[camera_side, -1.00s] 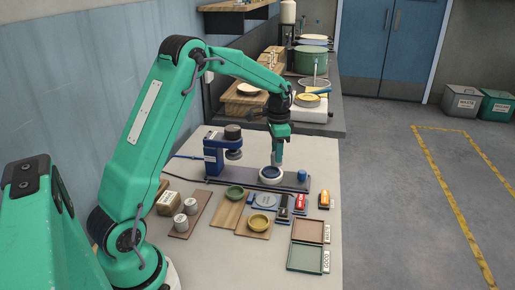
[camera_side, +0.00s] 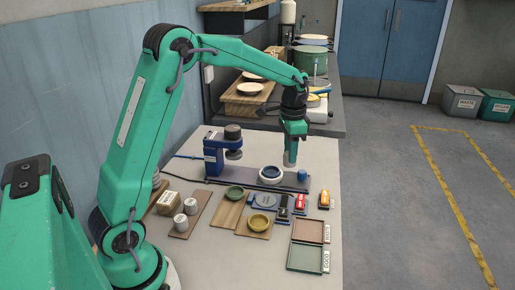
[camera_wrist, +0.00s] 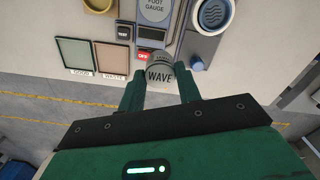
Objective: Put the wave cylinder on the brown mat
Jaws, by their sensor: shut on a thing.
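My gripper (camera_side: 291,152) is shut on the grey wave cylinder (camera_wrist: 159,76), whose label "WAVE" faces the wrist camera. In the side view the cylinder (camera_side: 290,164) shows as a small pale shape at the fingertips, by the right part of the blue station. The brown mat (camera_side: 204,201) lies at the left of the table, well to the left of my gripper.
A dark blue station (camera_side: 215,165) with a white ring (camera_side: 271,174) and a blue knob (camera_side: 302,175) stands behind. Wooden boards with green (camera_side: 235,192) and yellow dishes (camera_side: 258,221) lie in the middle. Brown waste (camera_side: 308,231) and green good trays (camera_side: 305,258) lie in front.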

